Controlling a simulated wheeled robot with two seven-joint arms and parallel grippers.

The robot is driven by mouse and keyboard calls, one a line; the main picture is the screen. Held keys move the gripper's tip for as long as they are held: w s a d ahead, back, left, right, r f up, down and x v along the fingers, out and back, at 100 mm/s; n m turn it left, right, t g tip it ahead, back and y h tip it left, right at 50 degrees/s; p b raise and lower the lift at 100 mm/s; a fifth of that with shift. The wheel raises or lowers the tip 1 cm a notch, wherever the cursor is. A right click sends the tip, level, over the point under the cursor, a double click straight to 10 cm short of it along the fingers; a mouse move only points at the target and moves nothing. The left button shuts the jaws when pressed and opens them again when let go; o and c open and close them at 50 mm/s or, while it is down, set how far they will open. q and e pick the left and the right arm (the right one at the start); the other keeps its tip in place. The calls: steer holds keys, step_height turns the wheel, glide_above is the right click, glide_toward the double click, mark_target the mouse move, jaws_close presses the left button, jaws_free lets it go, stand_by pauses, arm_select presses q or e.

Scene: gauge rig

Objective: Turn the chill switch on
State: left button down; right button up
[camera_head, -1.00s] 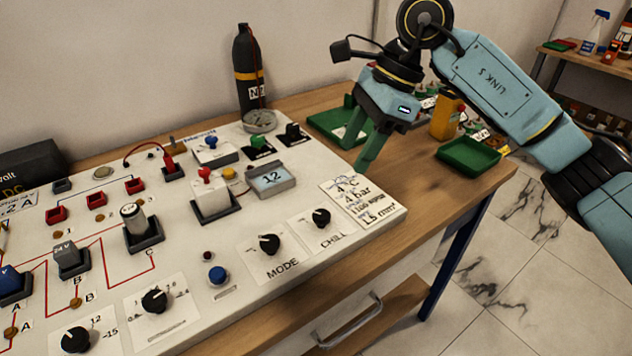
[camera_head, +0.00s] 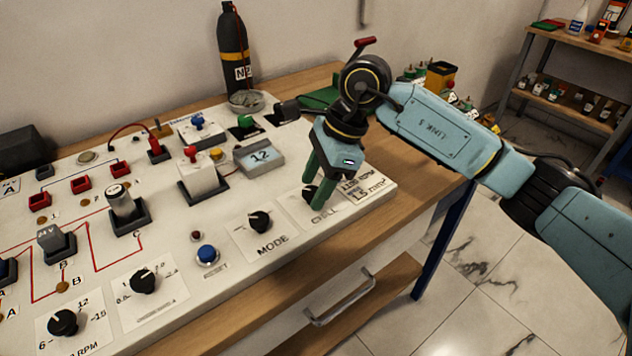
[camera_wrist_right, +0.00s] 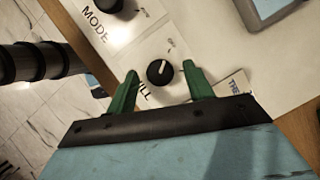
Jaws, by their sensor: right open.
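The chill switch is a black rotary knob with a pale pointer line on a white label plate. In the right wrist view the chill knob (camera_wrist_right: 160,73) sits between the two green fingertips of my right gripper (camera_wrist_right: 160,80), which is open around it. No contact shows. In the head view my right gripper (camera_head: 316,198) points down over the chill knob (camera_head: 309,193), its fingers partly hiding it. The CHILL label (camera_head: 324,211) is partly readable. My left gripper is not in view.
The mode knob (camera_head: 259,222) is close by on the left of the chill knob. A blue button (camera_head: 207,254), a display reading 12 (camera_head: 261,157) and a white block with a red top (camera_head: 202,178) are on the same panel. The bench's front edge is near.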

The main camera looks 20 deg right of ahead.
steer(key=c, duration=1)
steer(key=shift+o, duration=0.2)
